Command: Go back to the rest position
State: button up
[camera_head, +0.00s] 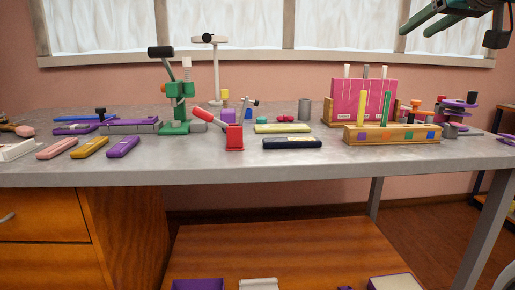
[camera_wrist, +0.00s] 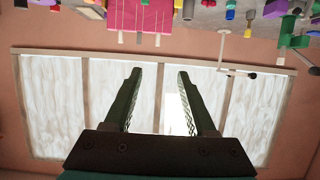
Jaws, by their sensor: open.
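My gripper (camera_wrist: 158,76) is open and empty in the wrist view. Its two dark green fingers stand apart with the window behind them, and nothing is between them. In the head view, dark green parts of my arm's end (camera_head: 440,22) show at the top right, high above the table and in front of the window. They are cut off by the picture's edge and touch nothing that I can see.
The grey table (camera_head: 300,168) bears many tools. A pink holder (camera_head: 340,98) and a wooden block (camera_head: 357,134) stand at right, a green press (camera_head: 174,112) left of the middle. The window (camera_head: 250,25) is behind. The table's front strip is clear.

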jog(key=s+a+f+g+b, duration=0.15)
jog(key=a+f, duration=0.35)
jog(key=f, duration=0.5)
jog(key=s+a+f+g+y, duration=0.1)
jog(key=s+a+f+g, duration=0.2)
jog(key=f, duration=0.6)
jog(key=a+f+g, duration=0.3)
jog(key=a+f, duration=0.3)
jog(key=f, duration=0.4)
jog(key=s+a+f+g+h+b, duration=0.2)
jog(key=s+f+g, duration=0.6)
jog(key=s+f, duration=2)
notch_tip(320, 180, down, 2)
jog(key=shift+s+a+f+m, duration=0.1)
jog(key=shift+s+a+m, duration=0.1)
jog(key=shift+a+m, duration=0.2)
